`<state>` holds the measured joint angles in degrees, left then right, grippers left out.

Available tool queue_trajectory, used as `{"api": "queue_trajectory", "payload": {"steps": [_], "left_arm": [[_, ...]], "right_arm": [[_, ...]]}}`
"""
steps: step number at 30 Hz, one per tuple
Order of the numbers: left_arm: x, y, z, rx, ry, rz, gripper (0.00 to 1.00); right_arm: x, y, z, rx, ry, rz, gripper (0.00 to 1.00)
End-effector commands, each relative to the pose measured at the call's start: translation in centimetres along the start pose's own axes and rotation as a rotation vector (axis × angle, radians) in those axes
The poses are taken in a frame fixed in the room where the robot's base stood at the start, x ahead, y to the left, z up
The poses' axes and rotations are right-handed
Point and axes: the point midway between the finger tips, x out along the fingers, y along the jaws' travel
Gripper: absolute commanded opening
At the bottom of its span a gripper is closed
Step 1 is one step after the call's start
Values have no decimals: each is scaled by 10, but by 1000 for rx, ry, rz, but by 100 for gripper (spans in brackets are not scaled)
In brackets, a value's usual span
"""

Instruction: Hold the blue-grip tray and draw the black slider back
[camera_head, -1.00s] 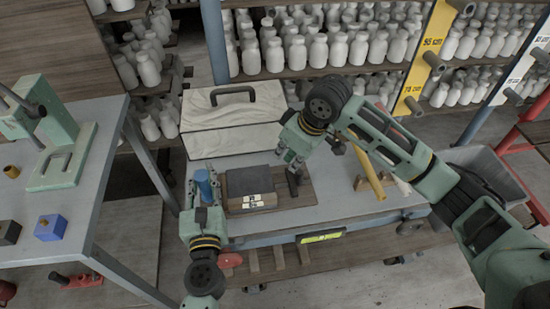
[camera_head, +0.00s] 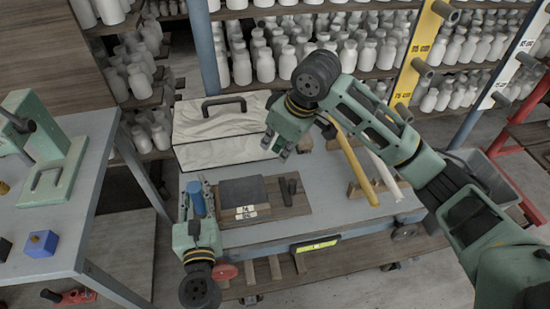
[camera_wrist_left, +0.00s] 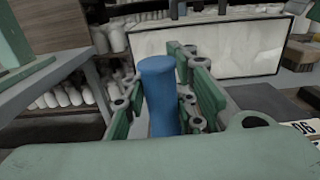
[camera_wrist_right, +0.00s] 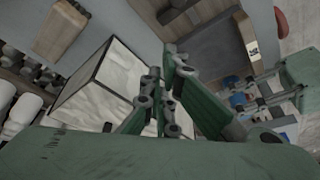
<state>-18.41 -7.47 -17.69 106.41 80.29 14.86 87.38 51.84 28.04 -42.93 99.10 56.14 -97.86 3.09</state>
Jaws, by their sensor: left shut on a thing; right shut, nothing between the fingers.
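The wooden tray (camera_head: 300,209) lies on the grey cart top. Its upright blue grip (camera_head: 196,200) is at the left end; it also shows in the left wrist view (camera_wrist_left: 158,95). My left gripper (camera_head: 199,184) is shut around the blue grip. My right gripper (camera_head: 274,149) is shut and empty, raised above the tray's far side and clear of the slider. In the right wrist view its fingers (camera_wrist_right: 163,58) are together.
A pale box with a black handle (camera_head: 222,118) stands behind the tray. A yellow rod (camera_head: 355,165) rests on wooden supports to the right. A side table with a blue block (camera_head: 41,243) is at left. Shelves of white bottles fill the back.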

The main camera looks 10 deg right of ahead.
Motion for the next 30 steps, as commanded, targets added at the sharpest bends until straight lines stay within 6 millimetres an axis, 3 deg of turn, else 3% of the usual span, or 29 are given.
{"api": "queue_trajectory", "payload": {"steps": [6, 17, 18, 25, 30], "left_arm": [[-2, 0, -7, 6, 12, -2, 0], [-2, 0, -7, 5, 12, -2, 0], [-2, 0, -6, 5, 11, -2, 27], [-1, -1, -3, 3, 5, -3, 47], [-1, -1, -2, 2, 3, -4, 48]], "right_arm": [[-29, 0, 0, 0, 1, 0, 0], [-34, 0, 0, 0, 1, -1, 0], [-34, 0, 0, 0, 1, -1, 0], [-34, 0, 0, 0, 1, -1, 0], [-34, 0, 0, 0, 1, -1, 0]]}}
